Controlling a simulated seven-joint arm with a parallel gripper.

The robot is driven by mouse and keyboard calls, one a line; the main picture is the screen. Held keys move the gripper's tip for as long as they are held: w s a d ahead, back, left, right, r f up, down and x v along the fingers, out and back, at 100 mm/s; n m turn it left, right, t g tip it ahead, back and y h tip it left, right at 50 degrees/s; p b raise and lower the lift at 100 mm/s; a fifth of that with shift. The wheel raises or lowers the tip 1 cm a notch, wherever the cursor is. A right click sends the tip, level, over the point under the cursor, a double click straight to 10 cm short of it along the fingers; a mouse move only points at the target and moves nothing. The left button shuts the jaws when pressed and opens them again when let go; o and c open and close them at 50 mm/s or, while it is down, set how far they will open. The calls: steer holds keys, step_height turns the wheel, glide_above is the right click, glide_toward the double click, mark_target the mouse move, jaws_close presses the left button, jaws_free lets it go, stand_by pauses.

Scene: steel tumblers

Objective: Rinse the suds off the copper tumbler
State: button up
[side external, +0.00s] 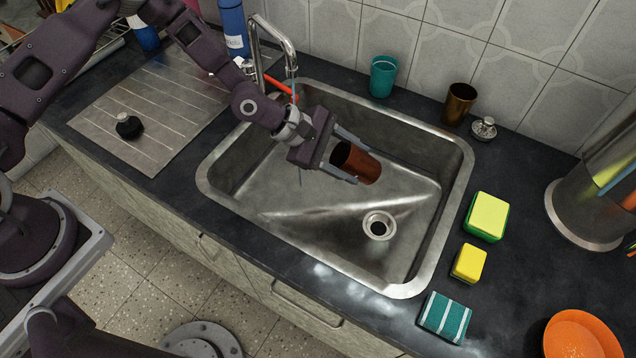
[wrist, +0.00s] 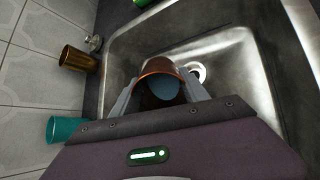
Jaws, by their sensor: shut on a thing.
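The copper tumbler (side external: 357,164) is held over the sink basin, tilted well over on its side. My gripper (side external: 360,166) is shut on it, one finger on each side. In the wrist view the tumbler's rim (wrist: 158,67) faces the camera, with a pale blue-grey patch inside; I cannot tell whether this is water or the bottom. No suds are clearly visible on it. The tap (side external: 278,40) runs a thin blue stream (side external: 300,178), which passes at my wrist, left of the tumbler. The sink (side external: 290,215) has its drain (side external: 379,226) below and right of the tumbler.
A teal tumbler (side external: 383,77) and a brown-gold tumbler (side external: 459,103) stand behind the sink, near a metal stopper (side external: 484,128). Several sponges (side external: 487,216) lie along the right edge. An orange bowl (side external: 578,338) is front right. The right part of the basin is clear.

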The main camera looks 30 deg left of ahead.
mark_target(361, 156)
steer(key=shift+s+a+r+t+h, duration=0.1)
steer(key=shift+r+t+h, duration=0.25)
steer(key=shift+h, duration=0.3)
steer(key=shift+w+a+r+t+h, duration=0.1)
steer(key=shift+r+t+h, duration=0.15)
steer(key=shift+h, duration=0.35)
steer(key=shift+s+a+r+t+h, duration=0.1)
steer(key=shift+r+t+h, duration=0.25)
steer(key=shift+h, duration=0.3)
stand_by(0.8)
steer(key=shift+s+a+r+t+h, duration=0.2)
steer(key=shift+s+a+t+h, duration=0.2)
steer(key=shift+a+h, duration=0.25)
stand_by(0.6)
steer(key=shift+s+a+r+t+h+b, duration=0.1)
steer(key=shift+a+r+t+h+b, duration=0.15)
steer(key=shift+h, duration=0.3)
steer(key=shift+s+a+r+t+h+b, duration=0.15)
steer(key=shift+t+h, duration=0.15)
steer(key=shift+h, duration=0.25)
steer(key=shift+w+a+r+t+h+b, duration=0.1)
steer(key=shift+t+h+b, duration=0.15)
steer(key=shift+h, duration=0.3)
stand_by(1.1)
steer(key=shift+s+a+r+t+h, duration=0.15)
steer(key=shift+r+t+h, duration=0.2)
steer(key=shift+r, duration=0.8)
steer(key=shift+r+h+b, duration=0.25)
steer(key=shift+r+b, duration=0.05)
steer(key=shift+b, duration=0.15)
